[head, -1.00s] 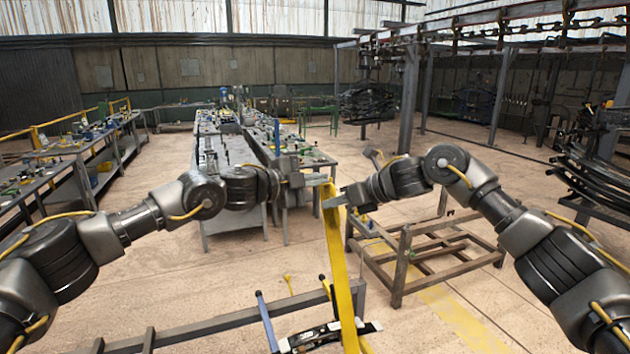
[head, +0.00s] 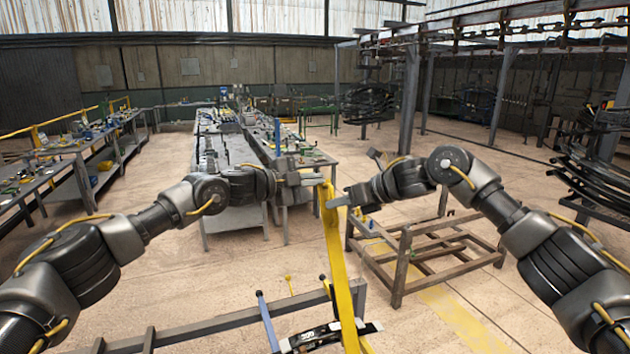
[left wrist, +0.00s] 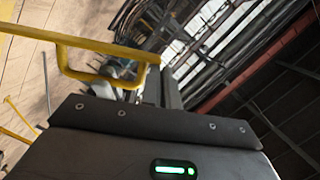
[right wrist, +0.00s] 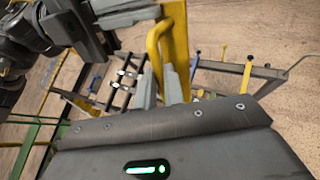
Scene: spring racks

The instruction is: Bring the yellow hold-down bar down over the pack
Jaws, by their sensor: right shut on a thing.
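The yellow hold-down bar (head: 338,270) stands raised and tilted in the head view, its lower end beside the dark spring pack (head: 327,336). The pack is cut off by the bottom edge. My right gripper (head: 339,201) is shut on the bar near its upper end; the bar's yellow handle (right wrist: 153,45) shows between its fingers in the right wrist view. My left gripper (head: 316,179) is at the bar's top, just left of and above the right one. In the left wrist view a yellow handle loop (left wrist: 75,72) crosses its fingers; I cannot tell whether they grip it.
A dark rack rail (head: 220,326) runs below, with a blue lever (head: 267,320) left of the bar. A brown metal frame (head: 400,272) stands to the right. Grey workbenches (head: 232,222) are behind. Open floor lies between.

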